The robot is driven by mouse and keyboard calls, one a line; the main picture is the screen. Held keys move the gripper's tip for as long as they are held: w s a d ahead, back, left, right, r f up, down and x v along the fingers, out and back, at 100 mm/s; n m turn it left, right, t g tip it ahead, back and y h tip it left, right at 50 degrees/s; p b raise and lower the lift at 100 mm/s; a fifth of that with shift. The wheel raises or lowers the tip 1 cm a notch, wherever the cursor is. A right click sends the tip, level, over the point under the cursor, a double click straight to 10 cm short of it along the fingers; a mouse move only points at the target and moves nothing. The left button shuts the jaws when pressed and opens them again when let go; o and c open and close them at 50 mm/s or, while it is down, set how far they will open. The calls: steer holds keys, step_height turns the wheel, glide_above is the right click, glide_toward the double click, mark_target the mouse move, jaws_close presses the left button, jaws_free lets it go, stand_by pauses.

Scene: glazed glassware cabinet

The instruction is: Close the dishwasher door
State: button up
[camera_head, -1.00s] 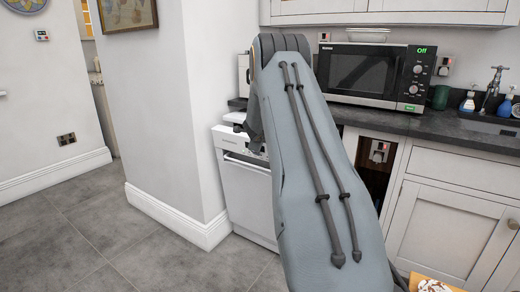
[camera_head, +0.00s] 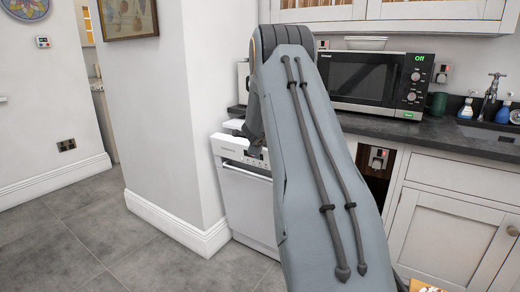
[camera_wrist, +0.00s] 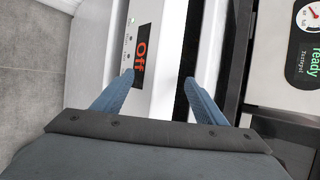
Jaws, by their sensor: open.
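The white dishwasher (camera_head: 247,205) stands against the end of the wall, left of my arm in the head view. Its door looks upright or nearly so; I cannot tell there whether it is fully shut. In the wrist view its white control panel (camera_wrist: 115,50) shows a red "Off" display, with a dark strip beside it that may be a gap. My gripper (camera_wrist: 159,78) is open and empty, its two blue fingers over the panel and dark strip. I cannot tell whether they touch. In the head view my arm hides the fingers and part of the dishwasher.
A microwave (camera_head: 365,78) stands on the dark worktop (camera_head: 420,130), with a sink and bottles at its right. White cupboards (camera_head: 450,225) are below. An appliance with a "ready" display (camera_wrist: 310,50) is at the wrist view's right. Grey floor (camera_head: 75,235) is clear at the left.

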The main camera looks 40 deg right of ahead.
steer(key=s+r+p, duration=0.3)
steer(key=r+p, duration=0.1)
steer(key=r, duration=0.2)
steer(key=shift+r, duration=0.35)
stand_by(0.4)
steer(key=shift+c, duration=0.2)
